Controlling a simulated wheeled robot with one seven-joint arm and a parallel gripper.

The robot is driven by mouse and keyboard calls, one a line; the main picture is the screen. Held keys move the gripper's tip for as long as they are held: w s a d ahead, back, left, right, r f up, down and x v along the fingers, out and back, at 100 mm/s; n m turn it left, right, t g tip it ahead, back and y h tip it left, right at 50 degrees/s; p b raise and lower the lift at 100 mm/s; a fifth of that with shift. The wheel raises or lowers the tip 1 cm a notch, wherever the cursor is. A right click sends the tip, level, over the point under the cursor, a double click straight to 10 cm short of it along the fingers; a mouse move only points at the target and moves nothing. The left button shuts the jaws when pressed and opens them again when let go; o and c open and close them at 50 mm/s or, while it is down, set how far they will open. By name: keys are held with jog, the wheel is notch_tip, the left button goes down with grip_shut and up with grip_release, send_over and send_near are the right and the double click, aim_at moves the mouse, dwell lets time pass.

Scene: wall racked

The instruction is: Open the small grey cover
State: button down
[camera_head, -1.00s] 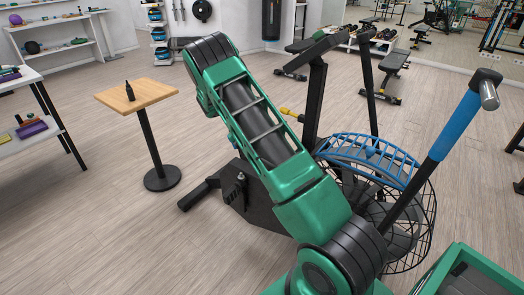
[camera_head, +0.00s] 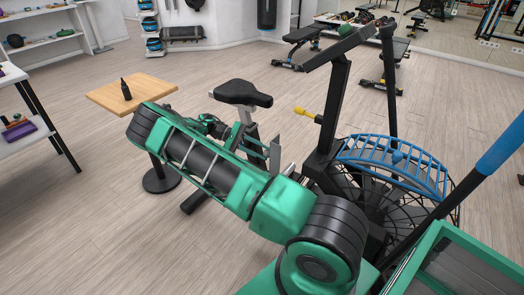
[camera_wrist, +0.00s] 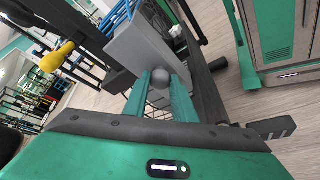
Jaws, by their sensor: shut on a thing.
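The small grey cover (camera_wrist: 138,48) shows in the wrist view as a grey, box-like panel on the exercise bike, with a round grey knob (camera_wrist: 163,77) on its near face. My gripper (camera_wrist: 166,82) has its two green fingers on either side of the knob and is shut on it. In the head view a narrow grey piece (camera_head: 275,154) stands beside the bike's frame, probably part of the cover. My arm hides most of the area around it there, and the fingertips cannot be made out.
The exercise bike has a black seat (camera_head: 242,93), a yellow-handled knob (camera_head: 308,115) and a blue-topped wire fan cage (camera_head: 394,160) close to my arm. A small wooden table (camera_head: 150,88) with a dark bottle (camera_head: 126,90) stands left. Open floor lies at lower left.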

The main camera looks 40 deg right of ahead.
jog(key=shift+w+a+f+g, duration=0.2)
jog(key=shift+f+g, duration=0.05)
jog(key=shift+g, duration=0.15)
jog(key=shift+s+d, duration=0.1)
jog(key=c, duration=1.5)
grip_release()
jog(key=shift+o, duration=0.2)
jog(key=v, duration=1.1)
jog(key=shift+f, duration=0.1)
